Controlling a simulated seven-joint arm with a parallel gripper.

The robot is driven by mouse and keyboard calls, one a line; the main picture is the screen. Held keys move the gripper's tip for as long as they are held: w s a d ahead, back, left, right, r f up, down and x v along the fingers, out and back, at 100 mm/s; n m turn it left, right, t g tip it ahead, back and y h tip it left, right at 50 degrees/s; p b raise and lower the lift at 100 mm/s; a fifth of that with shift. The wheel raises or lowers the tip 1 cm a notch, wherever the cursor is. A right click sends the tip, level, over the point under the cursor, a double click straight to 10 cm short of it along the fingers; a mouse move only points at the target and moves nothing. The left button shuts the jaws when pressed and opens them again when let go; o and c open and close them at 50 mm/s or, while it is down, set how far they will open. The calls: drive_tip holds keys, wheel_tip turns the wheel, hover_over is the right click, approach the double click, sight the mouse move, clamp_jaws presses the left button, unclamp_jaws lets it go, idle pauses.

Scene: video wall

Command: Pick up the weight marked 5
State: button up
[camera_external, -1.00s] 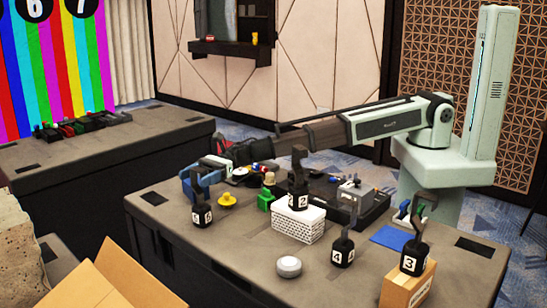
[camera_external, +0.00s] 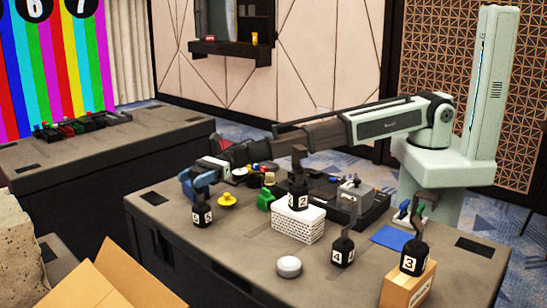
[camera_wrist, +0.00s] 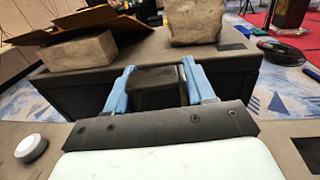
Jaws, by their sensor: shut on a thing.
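A black weight (camera_external: 202,212) with a small white label hangs or stands at the left end of the near table, directly below my gripper. Its digit is too small to read surely; the other weights show 2, 3 and 4. My gripper (camera_external: 197,187) has blue fingers closed around the top of this weight. In the wrist view, my gripper's blue fingers (camera_wrist: 157,85) stand on both sides of a dark block (camera_wrist: 155,90). The fingers hide the weight's handle. I cannot tell whether its base touches the table.
Weight 2 (camera_external: 298,195) stands on a white brick-patterned block (camera_external: 298,222). Weight 4 (camera_external: 343,250) stands on the table; weight 3 (camera_external: 413,257) is on a wooden box (camera_external: 408,288). A yellow knob (camera_external: 227,199) is close right of my gripper. A white puck (camera_external: 289,266) lies in front.

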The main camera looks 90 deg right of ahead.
clamp_jaws()
drive_tip(key=shift+r, duration=0.1)
